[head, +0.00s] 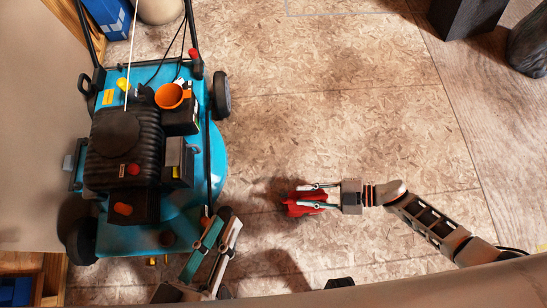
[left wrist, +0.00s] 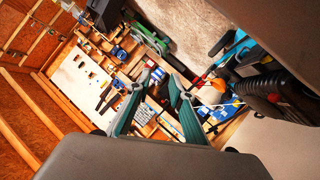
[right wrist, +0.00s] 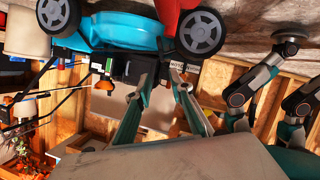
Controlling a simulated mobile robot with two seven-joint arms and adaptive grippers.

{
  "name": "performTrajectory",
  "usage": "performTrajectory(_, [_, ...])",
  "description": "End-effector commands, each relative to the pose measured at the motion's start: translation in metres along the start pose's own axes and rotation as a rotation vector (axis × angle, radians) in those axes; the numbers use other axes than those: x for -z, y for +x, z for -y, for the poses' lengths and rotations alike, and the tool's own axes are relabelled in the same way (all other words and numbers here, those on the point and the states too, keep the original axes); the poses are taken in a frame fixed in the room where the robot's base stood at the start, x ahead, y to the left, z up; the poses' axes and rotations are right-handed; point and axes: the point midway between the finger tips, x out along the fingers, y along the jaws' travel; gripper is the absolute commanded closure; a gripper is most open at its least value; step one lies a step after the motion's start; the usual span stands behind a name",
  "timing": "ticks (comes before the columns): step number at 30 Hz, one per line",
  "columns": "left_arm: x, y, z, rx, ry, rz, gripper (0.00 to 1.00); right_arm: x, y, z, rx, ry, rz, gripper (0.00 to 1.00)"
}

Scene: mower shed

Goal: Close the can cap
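A red can (head: 305,209) is on the right side of the mower, beneath the fingers of my right gripper (head: 308,196). Its cap cannot be made out. In the right wrist view, a red part (right wrist: 179,14), apparently the can, shows at the top edge, beyond the fingertips. The right fingers (right wrist: 165,66) are apart with nothing visible between them. My left gripper (head: 224,222) is at the mower's lower right corner, with its fingers apart and empty. In the left wrist view its fingers (left wrist: 156,80) are also apart, facing a cluttered background.
A blue mower (head: 118,231) with a black engine fills the left side. Dark objects (head: 466,16) stand at the top right. The floor (head: 330,110) between is clear.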

Motion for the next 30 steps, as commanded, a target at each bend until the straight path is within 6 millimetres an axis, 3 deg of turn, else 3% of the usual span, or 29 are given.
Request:
performTrajectory(1, [-0.003, 0.001, 0.001, 0.003, -0.014, 0.003, 0.78, -0.009, -0.001, 0.008, 0.023, 0.009, 0.0, 0.78])
performTrajectory(5, [0.0, 0.001, -0.001, -0.001, -0.034, -0.007, 0.78, -0.011, 0.003, 0.008, 0.042, 0.006, -0.002, 0.78])
performTrajectory(19, [-0.007, 0.004, -0.011, -0.007, -0.207, -0.033, 0.78, -0.011, 0.067, 0.011, 0.04, 0.006, -0.003, 0.78])
performTrajectory(30, [-0.004, 0.004, -0.014, -0.012, -0.239, -0.044, 0.78, -0.01, 0.075, 0.008, 0.038, 0.002, 0.0, 0.78])
